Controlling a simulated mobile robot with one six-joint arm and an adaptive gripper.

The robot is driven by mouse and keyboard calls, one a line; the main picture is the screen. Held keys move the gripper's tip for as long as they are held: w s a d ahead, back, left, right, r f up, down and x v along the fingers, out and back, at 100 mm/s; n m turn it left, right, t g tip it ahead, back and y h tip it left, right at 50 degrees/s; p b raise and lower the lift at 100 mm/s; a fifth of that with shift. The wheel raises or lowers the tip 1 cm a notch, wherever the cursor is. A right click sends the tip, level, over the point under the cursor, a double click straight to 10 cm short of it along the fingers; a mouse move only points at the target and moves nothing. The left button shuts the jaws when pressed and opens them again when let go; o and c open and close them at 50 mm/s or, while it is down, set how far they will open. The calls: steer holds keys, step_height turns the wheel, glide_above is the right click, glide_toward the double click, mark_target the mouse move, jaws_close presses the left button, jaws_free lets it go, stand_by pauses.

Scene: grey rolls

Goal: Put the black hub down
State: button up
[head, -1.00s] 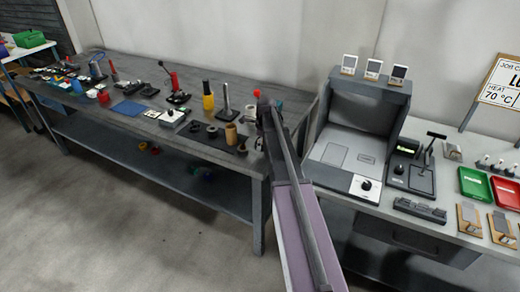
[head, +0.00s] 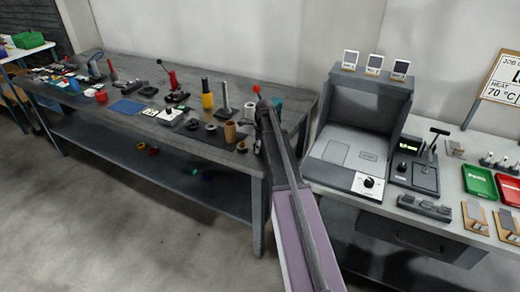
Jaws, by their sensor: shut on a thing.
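My gripper (head: 262,122) is at the far end of my raised arm, over the right end of the long grey bench in the head view. It is dark and small here, and my arm hides much of it. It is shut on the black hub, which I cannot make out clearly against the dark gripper. I cannot tell whether the hub touches the bench top. Left of the gripper, a dark mat (head: 205,139) carries a tan roll (head: 230,132) and several dark rings, one of them (head: 242,147) near the bench's front edge.
A yellow-and-black tool (head: 207,95) and a dark post (head: 225,98) stand behind the mat. A teal item (head: 278,102) is just behind my gripper. A grey machine (head: 361,130) stands on the right bench.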

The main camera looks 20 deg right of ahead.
steer(key=shift+f, duration=0.15)
steer(key=o, duration=1.3)
steer(key=shift+r, duration=0.2)
steer(key=r+p, duration=0.8)
steer(key=s+d+r+p, duration=0.1)
steer(key=r+p, duration=0.3)
stand_by(0.7)
steer(key=shift+s+a+f+n+g+h, duration=0.1)
steer(key=shift+s+a+n+g+h, duration=0.05)
steer(key=shift+s+a+n, duration=3.95)
steer(key=shift+s+a+r+n+g+h, duration=0.1)
steer(key=shift+s+a+n+g+h, duration=0.1)
steer(key=shift+s+a+n, duration=3.95)
steer(key=shift+s+a+f+n+g+h, duration=0.1)
steer(key=shift+s+a+n+g+h, duration=0.05)
steer(key=shift+s+a+n, duration=3.95)
